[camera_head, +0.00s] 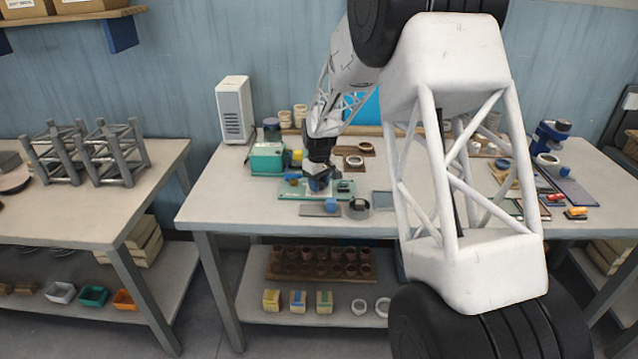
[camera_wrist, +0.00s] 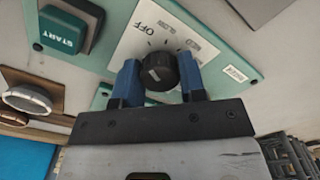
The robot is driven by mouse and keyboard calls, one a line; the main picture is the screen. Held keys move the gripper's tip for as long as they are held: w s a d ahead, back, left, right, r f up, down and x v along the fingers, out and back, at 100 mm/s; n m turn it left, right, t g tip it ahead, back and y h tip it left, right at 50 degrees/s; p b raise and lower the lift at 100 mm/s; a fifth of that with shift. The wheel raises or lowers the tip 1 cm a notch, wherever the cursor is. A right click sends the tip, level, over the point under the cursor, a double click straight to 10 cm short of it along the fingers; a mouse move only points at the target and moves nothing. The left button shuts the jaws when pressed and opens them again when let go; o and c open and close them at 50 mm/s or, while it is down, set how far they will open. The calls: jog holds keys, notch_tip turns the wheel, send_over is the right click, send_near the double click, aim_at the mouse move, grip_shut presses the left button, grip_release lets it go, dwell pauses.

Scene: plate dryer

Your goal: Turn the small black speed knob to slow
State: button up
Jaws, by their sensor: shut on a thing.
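In the head view my gripper (camera_head: 318,184) points down over the green panel (camera_head: 287,193) on the table, and the knob is hidden.
A dark green START button (camera_wrist: 62,32) stands beside the label plate on the green panel. A green box (camera_head: 266,160) stands just left behind my gripper. A grey tape roll (camera_head: 356,208) lies near the front edge. Bare tabletop (camera_head: 225,205) is at the left.

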jog(key=m, duration=0.3)
jog(key=shift+m, duration=2.3)
jog(key=o, duration=0.9)
jog(key=shift+r, duration=0.1)
jog(key=shift+r, duration=3.8)
